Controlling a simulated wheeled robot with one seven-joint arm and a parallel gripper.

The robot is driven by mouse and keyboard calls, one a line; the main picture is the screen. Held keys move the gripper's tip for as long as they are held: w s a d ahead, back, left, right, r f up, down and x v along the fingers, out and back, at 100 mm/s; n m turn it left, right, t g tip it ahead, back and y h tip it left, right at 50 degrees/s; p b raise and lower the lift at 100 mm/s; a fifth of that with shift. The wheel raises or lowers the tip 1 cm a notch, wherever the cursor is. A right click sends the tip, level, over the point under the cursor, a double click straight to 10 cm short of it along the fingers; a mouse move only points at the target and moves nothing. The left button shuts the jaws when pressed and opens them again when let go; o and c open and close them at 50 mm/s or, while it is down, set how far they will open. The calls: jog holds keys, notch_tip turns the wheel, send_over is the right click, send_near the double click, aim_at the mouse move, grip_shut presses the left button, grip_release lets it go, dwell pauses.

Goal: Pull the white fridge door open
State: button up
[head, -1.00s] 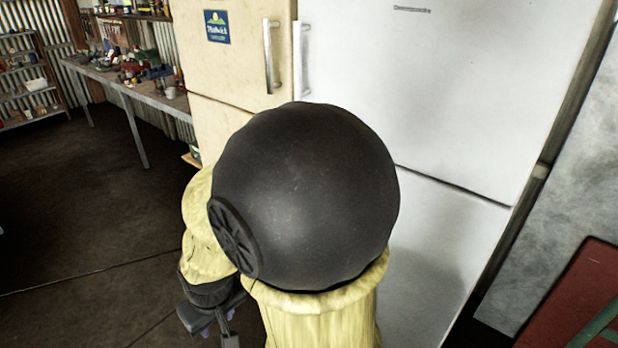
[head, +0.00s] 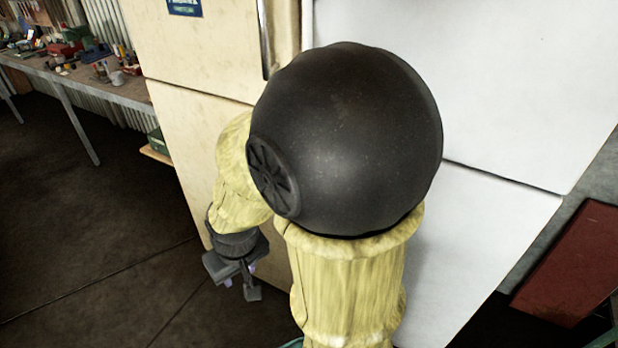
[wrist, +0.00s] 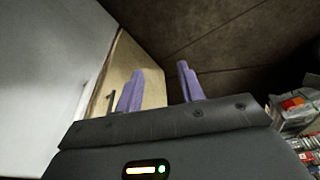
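The white fridge (head: 520,70) stands on the right in the head view, with its upper and lower doors flush and shut. Its handle is mostly hidden behind my dark round arm joint or cut off by the top edge. A pale smooth surface, likely the white fridge (wrist: 45,60), fills the left of the wrist view. My gripper (head: 240,282) hangs low, left of the white fridge and before the cream fridge's lower part. In the wrist view my gripper (wrist: 161,72) shows two purple fingers apart with nothing between them.
A cream fridge (head: 190,50) with a metal handle (head: 264,40) stands against the white one's left. A cluttered workbench (head: 120,88) is at upper left. A red panel (head: 570,265) lies at right. Dark floor at left is clear.

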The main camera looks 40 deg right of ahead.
jog(key=shift+w, duration=0.3)
jog(key=w+d+f+m+t+h+b, duration=0.3)
jog(key=w+d+f+m+t+b, duration=0.25)
jog(key=w+f, duration=0.45)
jog(key=d+m+t+h+b, duration=0.2)
jog(key=d+m+h+b, duration=0.2)
jog(key=d+h, duration=0.8)
jog(key=shift+s+d+f+m, duration=0.15)
jog(key=shift+d+f+m, duration=0.15)
jog(key=shift+d+m, duration=0.6)
